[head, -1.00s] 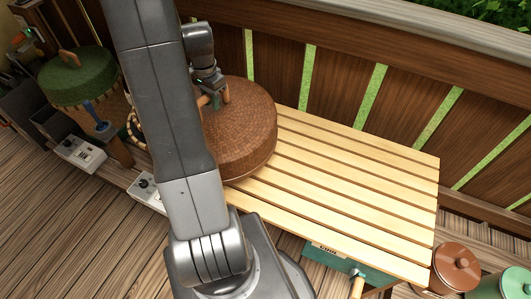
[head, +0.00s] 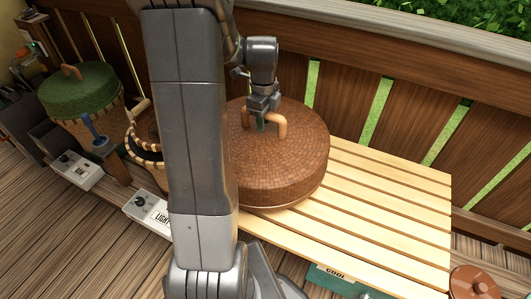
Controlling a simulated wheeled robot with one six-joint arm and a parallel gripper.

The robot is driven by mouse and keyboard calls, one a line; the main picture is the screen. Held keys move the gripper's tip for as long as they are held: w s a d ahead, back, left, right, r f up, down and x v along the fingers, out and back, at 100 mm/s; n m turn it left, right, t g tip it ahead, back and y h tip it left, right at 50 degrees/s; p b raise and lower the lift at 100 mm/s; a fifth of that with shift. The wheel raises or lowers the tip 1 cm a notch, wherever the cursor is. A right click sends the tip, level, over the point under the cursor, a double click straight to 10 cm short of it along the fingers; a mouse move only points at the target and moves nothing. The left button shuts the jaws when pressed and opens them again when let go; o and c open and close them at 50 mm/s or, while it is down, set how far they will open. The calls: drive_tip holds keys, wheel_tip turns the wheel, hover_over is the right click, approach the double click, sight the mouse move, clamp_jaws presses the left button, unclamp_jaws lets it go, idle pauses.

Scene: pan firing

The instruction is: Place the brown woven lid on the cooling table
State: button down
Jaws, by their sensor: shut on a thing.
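The brown woven lid (head: 275,165) is a wide round cover with an orange-brown loop handle (head: 282,124) on top. My gripper (head: 261,122) is shut on that handle from above. The lid is over the left part of the slatted pale wooden cooling table (head: 390,215), which carries a "COOL" label. I cannot tell whether the lid's underside touches the slats or hangs just above them. My arm hides the lid's left edge and the table's left end.
Left of my arm stands an open basket-like container (head: 148,150), partly hidden. Farther left is a green-lidded one (head: 80,90). Control boxes (head: 78,170) sit before them. A wooden fence (head: 350,95) runs behind the table. The table's right part is clear. A brown pot lid (head: 474,283) is at lower right.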

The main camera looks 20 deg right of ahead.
sight(264, 138)
wheel_tip(264, 138, down, 8)
drive_tip(key=shift+r+b, duration=0.1)
drive_tip(key=shift+b, duration=0.35)
drive_tip(key=c, duration=1.2)
unclamp_jaws()
wheel_tip(264, 138, up, 12)
drive_tip(key=shift+r+p, duration=0.1)
drive_tip(key=shift+p, duration=0.8)
